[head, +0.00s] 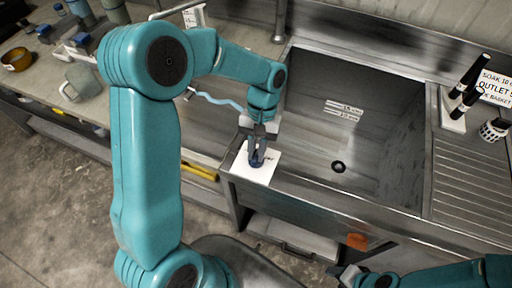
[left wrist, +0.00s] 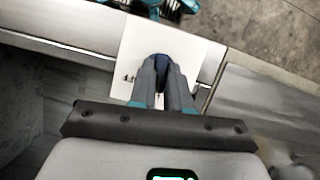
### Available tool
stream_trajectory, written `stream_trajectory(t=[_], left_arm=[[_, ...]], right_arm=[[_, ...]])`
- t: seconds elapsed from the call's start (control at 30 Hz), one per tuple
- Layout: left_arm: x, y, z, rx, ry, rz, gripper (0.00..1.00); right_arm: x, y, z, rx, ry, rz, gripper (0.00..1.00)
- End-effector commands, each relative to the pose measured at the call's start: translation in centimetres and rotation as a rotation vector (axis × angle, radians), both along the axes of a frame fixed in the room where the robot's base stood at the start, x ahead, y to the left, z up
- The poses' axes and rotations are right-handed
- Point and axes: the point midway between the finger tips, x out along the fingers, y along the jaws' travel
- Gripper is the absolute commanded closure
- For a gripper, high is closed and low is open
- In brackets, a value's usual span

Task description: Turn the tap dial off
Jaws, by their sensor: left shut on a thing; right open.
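The tap dial is a dark blue knob on a white plate (head: 257,174) at the sink's front left corner. In the left wrist view the dial (left wrist: 161,62) shows between my fingers, in front of the white plate (left wrist: 205,62). My left gripper (head: 257,160) points down onto the plate and is shut on the dial; it also shows in the left wrist view (left wrist: 162,85). The fingers hide most of the dial, and its exact turn cannot be told. My right gripper (head: 345,272) is at the bottom edge, partly seen, open and away from the dial.
The steel sink basin (head: 365,115) is empty around its dark drain (head: 338,167). A ribbed drainboard (head: 475,190) lies to the right, with black-handled tools (head: 463,88) and a patterned cup (head: 494,130) behind. A bench with mugs and an amber bowl (head: 17,59) is at the left.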

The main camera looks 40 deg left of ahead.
Motion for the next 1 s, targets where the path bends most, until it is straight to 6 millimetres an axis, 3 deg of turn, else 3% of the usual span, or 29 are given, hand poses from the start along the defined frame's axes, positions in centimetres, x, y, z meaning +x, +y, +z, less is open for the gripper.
stream_trajectory(t=[0.6,1.0], left_arm=[[0.04,-0.33,0.23,0.001,-0.002,-0.585,1.00],[-0.01,-0.37,0.27,0.002,-0.002,-0.880,1.00]], right_arm=[[0.00,0.01,-0.07,0.000,0.000,0.000,0.50],[0.00,0.00,-0.39,0.000,0.000,0.000,0.50]])
